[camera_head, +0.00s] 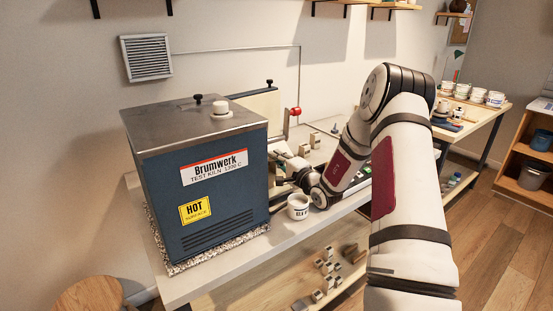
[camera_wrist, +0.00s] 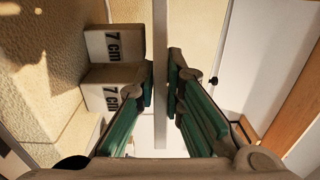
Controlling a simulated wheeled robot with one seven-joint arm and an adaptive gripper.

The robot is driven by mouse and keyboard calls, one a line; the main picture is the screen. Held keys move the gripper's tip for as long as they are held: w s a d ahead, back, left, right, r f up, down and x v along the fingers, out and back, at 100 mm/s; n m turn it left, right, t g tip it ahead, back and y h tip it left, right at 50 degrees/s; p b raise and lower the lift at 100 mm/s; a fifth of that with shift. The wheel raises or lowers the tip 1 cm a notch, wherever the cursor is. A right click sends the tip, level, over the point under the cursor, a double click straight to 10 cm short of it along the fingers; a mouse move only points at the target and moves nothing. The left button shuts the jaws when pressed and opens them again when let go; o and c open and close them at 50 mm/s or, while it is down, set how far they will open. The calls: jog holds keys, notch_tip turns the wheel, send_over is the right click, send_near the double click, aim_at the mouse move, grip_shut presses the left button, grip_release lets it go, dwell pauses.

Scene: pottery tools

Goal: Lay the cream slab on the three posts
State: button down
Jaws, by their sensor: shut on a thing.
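My gripper (camera_wrist: 160,88) is shut on the cream slab (camera_wrist: 161,40), which shows edge-on as a thin pale strip between the green finger pads. In the head view my gripper is at the kiln's right side, partly hidden by the kiln, and the slab cannot be made out there. Pale posts marked "7 cm" (camera_wrist: 117,45) stand left of the slab in the wrist view, beside rough cream brick. A second marked post (camera_wrist: 101,98) is nearer the left finger. I cannot see three posts clearly, and the slab appears apart from those visible.
The blue kiln (camera_head: 222,215) bears a HOT sign. A white cup (camera_head: 298,206) stands on the bench (camera_head: 232,262) below my arm. Small blocks (camera_head: 327,267) lie on the lower shelf.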

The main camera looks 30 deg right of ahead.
jog(key=shift+f+b, duration=0.4)
jog(key=shift+f, duration=0.15)
jog(key=c, duration=1.6)
grip_release()
jog(key=shift+f, duration=0.1)
jog(key=s, duration=1.2)
jog(key=shift+d, duration=0.2)
jog(key=shift+s+f, duration=0.1)
